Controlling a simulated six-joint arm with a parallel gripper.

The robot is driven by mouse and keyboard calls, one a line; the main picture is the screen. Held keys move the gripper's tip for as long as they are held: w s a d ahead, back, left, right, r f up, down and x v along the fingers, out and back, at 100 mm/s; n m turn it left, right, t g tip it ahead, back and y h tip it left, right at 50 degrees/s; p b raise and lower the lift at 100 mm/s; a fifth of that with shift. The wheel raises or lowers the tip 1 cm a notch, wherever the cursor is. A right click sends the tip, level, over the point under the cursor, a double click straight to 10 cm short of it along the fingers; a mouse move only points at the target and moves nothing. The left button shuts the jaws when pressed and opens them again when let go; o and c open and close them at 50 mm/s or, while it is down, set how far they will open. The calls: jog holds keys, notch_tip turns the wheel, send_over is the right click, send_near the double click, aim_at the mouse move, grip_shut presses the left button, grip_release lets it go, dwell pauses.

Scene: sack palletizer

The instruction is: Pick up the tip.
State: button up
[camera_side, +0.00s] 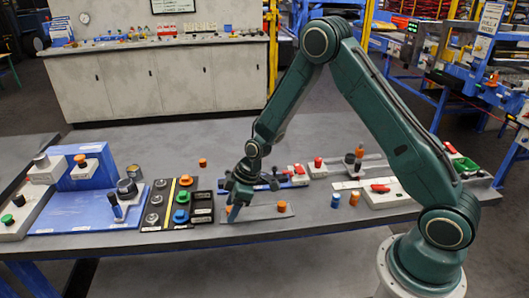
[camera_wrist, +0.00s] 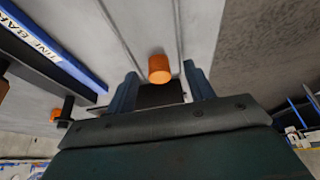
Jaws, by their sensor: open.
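No part is marked as the tip, so I cannot tell for certain which piece it is. A small orange cylinder (camera_wrist: 159,69) shows in the wrist view, ahead of and roughly between my fingertips, with nothing touching it. It looks like the orange cylinder (camera_side: 281,206) at the right of a thin grey plate (camera_side: 258,211) in the side view. My gripper (camera_side: 232,210) is low over the left part of that plate, left of the cylinder. In the wrist view my gripper (camera_wrist: 165,85) has its two blue fingers apart, with no piece held between them.
Left of my gripper stand a black tray (camera_side: 201,207) and a panel of coloured buttons (camera_side: 168,203). A blue-edged bar (camera_side: 291,180) lies behind. A blue cylinder (camera_side: 335,200) and another orange cylinder (camera_side: 354,198) stand to the right. The table front (camera_side: 300,228) is clear.

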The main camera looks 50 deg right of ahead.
jog(key=shift+c, duration=0.4)
jog(key=c, duration=0.9)
jog(key=shift+r, duration=0.2)
jog(key=shift+c, duration=0.2)
notch_tip(320, 180, up, 20)
jog(key=shift+f, duration=0.2)
jog(key=shift+r, duration=0.15)
jog(key=shift+r, duration=2.35)
